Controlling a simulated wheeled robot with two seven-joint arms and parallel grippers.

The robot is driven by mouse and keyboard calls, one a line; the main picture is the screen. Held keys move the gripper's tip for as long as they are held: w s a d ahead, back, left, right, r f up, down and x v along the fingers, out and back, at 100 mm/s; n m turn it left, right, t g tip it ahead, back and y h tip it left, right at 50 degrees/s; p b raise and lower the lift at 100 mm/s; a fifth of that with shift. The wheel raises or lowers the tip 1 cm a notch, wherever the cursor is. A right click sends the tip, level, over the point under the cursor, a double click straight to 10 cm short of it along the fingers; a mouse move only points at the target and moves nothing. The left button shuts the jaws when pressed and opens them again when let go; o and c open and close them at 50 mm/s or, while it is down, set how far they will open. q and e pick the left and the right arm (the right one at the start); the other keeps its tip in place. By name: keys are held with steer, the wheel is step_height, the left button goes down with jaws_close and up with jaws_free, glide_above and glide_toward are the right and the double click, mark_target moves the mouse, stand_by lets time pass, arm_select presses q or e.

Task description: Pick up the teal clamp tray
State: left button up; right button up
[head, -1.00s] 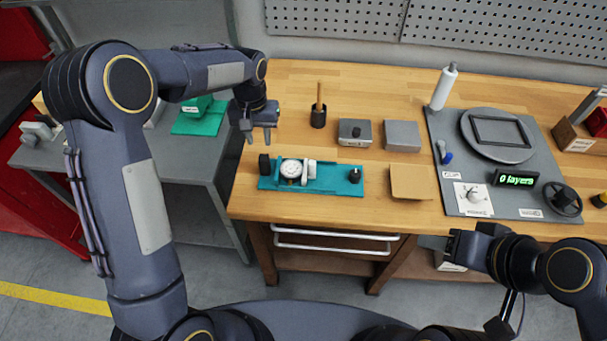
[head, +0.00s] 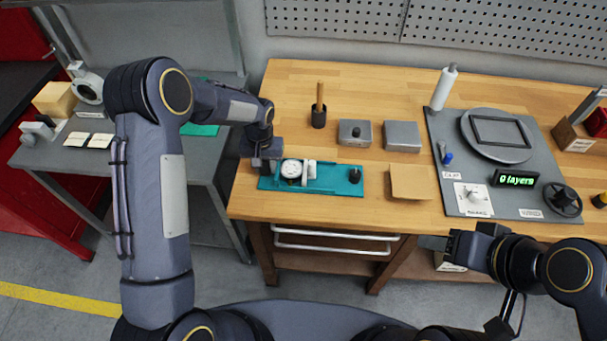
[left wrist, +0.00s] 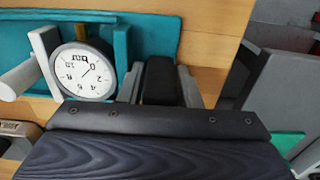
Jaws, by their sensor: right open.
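The teal clamp tray (head: 336,182) lies on the wooden bench near its front left corner. It carries a white-faced dial gauge (head: 291,169), a pale clamp part and a black knob at its right end. My left gripper (head: 266,166) is down at the tray's left end. In the left wrist view, its fingers (left wrist: 161,85) stand on both sides of a black upright block (left wrist: 161,78) at that end. I cannot tell whether they press on it. The dial (left wrist: 84,72) is beside the fingers. My right gripper (head: 436,243) is open and empty at the bench's front edge.
A grey board (head: 470,160) with a round fixture fills the right side. A grey side table (head: 150,160) stands left.

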arm_select(q)
steer(key=shift+f, duration=0.1)
steer(key=shift+c, duration=0.3)
jaws_close()
